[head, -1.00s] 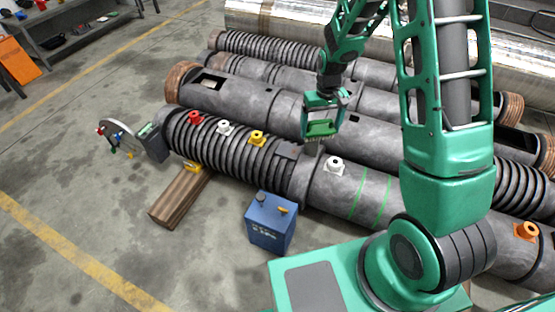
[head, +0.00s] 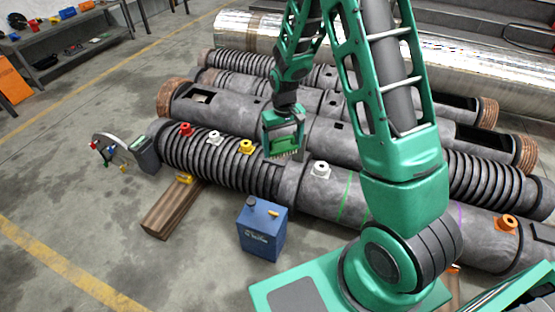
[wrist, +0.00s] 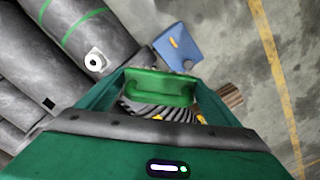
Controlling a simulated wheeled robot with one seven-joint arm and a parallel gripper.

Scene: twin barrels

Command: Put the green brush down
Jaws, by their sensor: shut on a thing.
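My gripper (head: 284,142) is shut on the green brush (head: 284,146), whose bristles point down. In the head view it hangs over the nearest dark barrel, close to where the ribbed part meets the smooth part. I cannot tell exactly how high it is above the barrel. In the wrist view the green brush (wrist: 160,87) sits between my fingers, with ribbed barrel (wrist: 155,112) visible beyond it.
The nearest barrel (head: 335,193) bears red (head: 186,129), white (head: 215,137) and yellow (head: 246,147) fittings, and another white fitting (head: 320,169). A blue box (head: 262,228) stands on the floor in front, right of a wooden beam (head: 170,208). Floor at the lower left is clear.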

